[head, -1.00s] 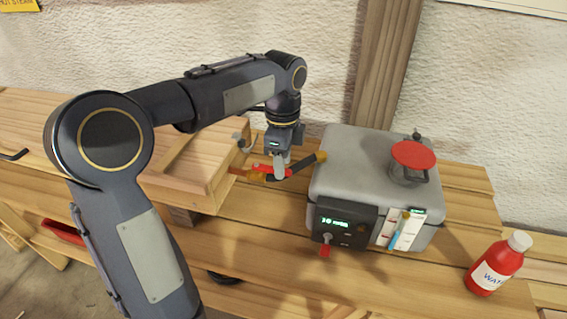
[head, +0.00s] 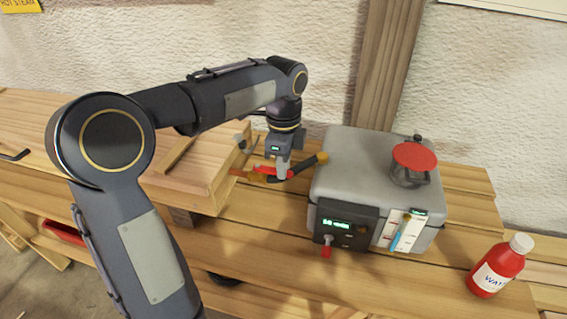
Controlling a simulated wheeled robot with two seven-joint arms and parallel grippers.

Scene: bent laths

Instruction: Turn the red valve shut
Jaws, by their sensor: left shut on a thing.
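The red valve handle (head: 266,170) sits on the dark hose line between the wooden box and the grey steam generator (head: 340,165). My left gripper (head: 283,172) comes down from above and is shut on the red handle at its right part. The fingers hide part of the handle and the valve body. The black hose (head: 305,166) runs from the valve to an orange fitting (head: 321,157) on the generator's left side. My right gripper is not in view.
The wooden box (head: 205,185) stands left of the valve. The generator has a red cap (head: 414,156), a red switch (head: 326,252), a lit display and a gauge (head: 405,233). A red water bottle (head: 497,268) stands right on the plank bench.

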